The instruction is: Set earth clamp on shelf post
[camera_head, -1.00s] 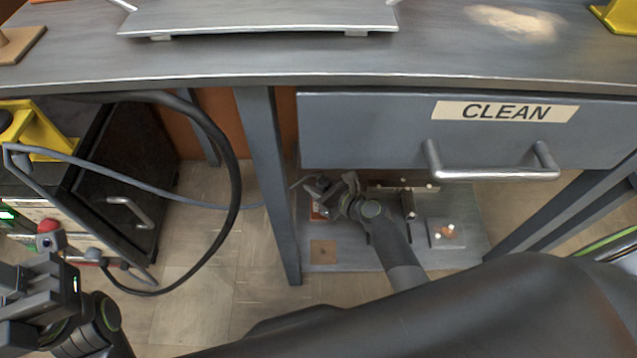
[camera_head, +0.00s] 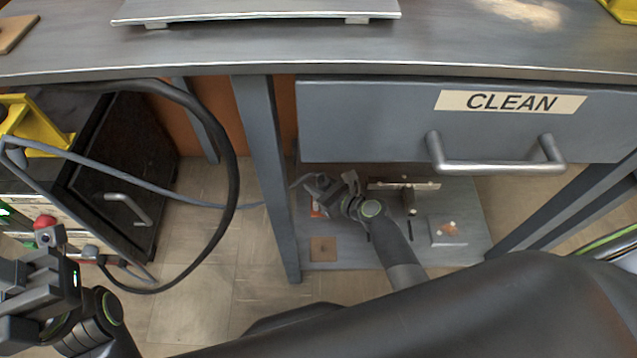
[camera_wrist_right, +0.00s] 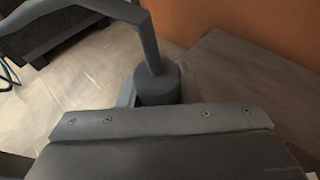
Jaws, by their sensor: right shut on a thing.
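My right gripper (camera_head: 325,187) is low under the bench, over the back left part of the grey lower shelf (camera_head: 350,256). It is shut on a small grey piece, taken to be the earth clamp, mostly hidden by the fingers. A grey cable (camera_head: 180,189) runs from there to the left, past the bench leg. In the right wrist view a grey cylindrical piece (camera_wrist_right: 158,88) with a bent grey rod or cable stands beyond the gripper's plate. The grey bench leg (camera_head: 265,180) is left of the right gripper, apart from it. My left gripper (camera_head: 40,285) is at lower left, its jaw gap unclear.
A grey drawer (camera_head: 370,120) marked CLEAN hangs above the shelf, with a bar handle (camera_head: 495,165). A bracket (camera_head: 409,198), a small block (camera_head: 447,232) and a brown square (camera_head: 323,249) are on the shelf. A black cable (camera_head: 233,170) loops beside a black cabinet (camera_head: 125,170).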

